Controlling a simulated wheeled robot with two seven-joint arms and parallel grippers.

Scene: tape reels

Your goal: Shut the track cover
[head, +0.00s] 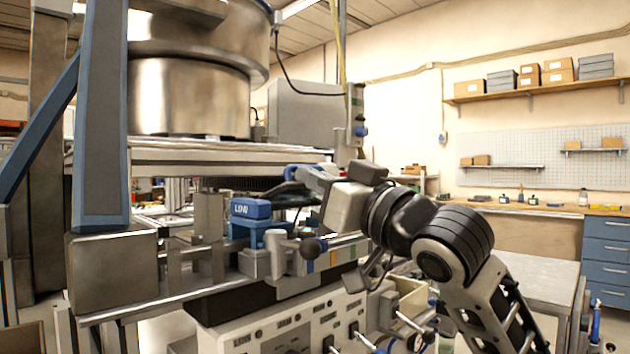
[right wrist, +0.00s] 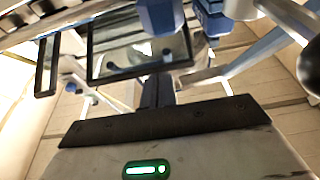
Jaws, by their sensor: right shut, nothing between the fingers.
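A clear panel in a dark frame, which looks like the track cover (right wrist: 97,38), shows in the upper left of the right wrist view. It appears tilted, but I cannot tell its exact angle. In the head view the cover is hard to make out behind my right gripper and the blue parts. My right arm comes in from the lower right, and its gripper (right wrist: 157,92) is shut and empty, with its fingers close to the panel's lower edge. I cannot tell whether they touch it. My left gripper is not in view.
A large steel bowl (head: 190,95) stands on a platform above the work area. A blue block (head: 250,208) and a dark round knob (head: 310,247) sit beside my right gripper. A control panel (head: 285,325) is below. Blue frame posts stand at the left; a shelf with boxes is far right.

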